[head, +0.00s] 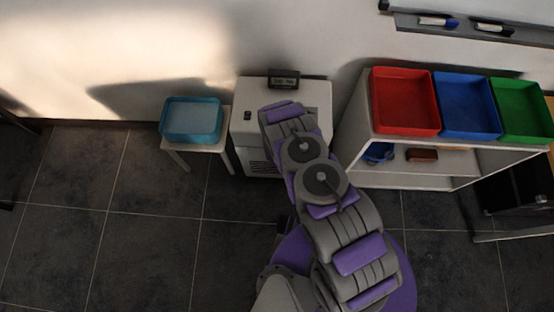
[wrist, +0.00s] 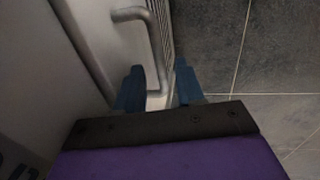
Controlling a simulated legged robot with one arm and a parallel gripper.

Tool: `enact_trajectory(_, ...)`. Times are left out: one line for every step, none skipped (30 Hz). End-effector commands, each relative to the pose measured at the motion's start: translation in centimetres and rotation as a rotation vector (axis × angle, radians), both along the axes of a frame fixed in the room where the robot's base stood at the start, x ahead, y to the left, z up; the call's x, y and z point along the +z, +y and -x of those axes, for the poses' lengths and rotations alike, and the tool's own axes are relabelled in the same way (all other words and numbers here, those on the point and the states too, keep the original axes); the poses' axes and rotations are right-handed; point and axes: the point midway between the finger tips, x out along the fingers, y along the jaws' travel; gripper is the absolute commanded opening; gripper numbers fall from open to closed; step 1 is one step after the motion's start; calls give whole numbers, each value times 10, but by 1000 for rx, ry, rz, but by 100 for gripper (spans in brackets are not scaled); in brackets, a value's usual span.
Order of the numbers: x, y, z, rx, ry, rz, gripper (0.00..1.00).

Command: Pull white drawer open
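The white cabinet (head: 243,125) with a vent grille low on its front stands against the wall, and my arm covers much of it in the head view. In the wrist view a grey curved bar handle (wrist: 155,45) stands out from a white panel (wrist: 70,35), seen very close. My gripper (wrist: 159,66) has two blue fingers spread apart, with the lower part of the handle between them. The fingers do not look closed on the bar. The drawer's outline is not clear, so I cannot tell how far out it is.
A small table (head: 228,150) with a blue tray (head: 192,122) stands left of the cabinet. A white shelf (head: 353,125) on the right bears red (head: 405,100), blue (head: 467,103) and green (head: 520,108) bins. Dark tiled floor (head: 140,235) is clear in front.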

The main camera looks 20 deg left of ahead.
Motion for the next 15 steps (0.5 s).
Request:
enact_trajectory(0, 1, 0, 1, 0, 1, 38)
enact_trajectory(0, 1, 0, 1, 1, 1, 38)
enact_trajectory(-1, 1, 1, 1, 0, 2, 38)
enact_trajectory(-1, 1, 1, 1, 0, 2, 38)
enact_trajectory(-1, 1, 1, 0, 1, 4, 38)
enact_trajectory(-1, 2, 1, 1, 1, 4, 36)
enact_trajectory(-1, 2, 1, 1, 1, 4, 33)
enact_trajectory(-1, 2, 1, 1, 1, 4, 30)
enact_trajectory(-1, 2, 1, 1, 1, 4, 27)
enact_trajectory(-1, 2, 1, 1, 1, 4, 24)
enact_trajectory(-1, 2, 1, 1, 1, 4, 21)
enact_trajectory(-1, 1, 1, 1, 1, 4, 17)
enact_trajectory(-1, 1, 0, 2, 0, 3, 14)
enact_trajectory(-1, 1, 0, 1, 0, 2, 11)
enact_trajectory(-1, 1, 0, 1, 1, 1, 7)
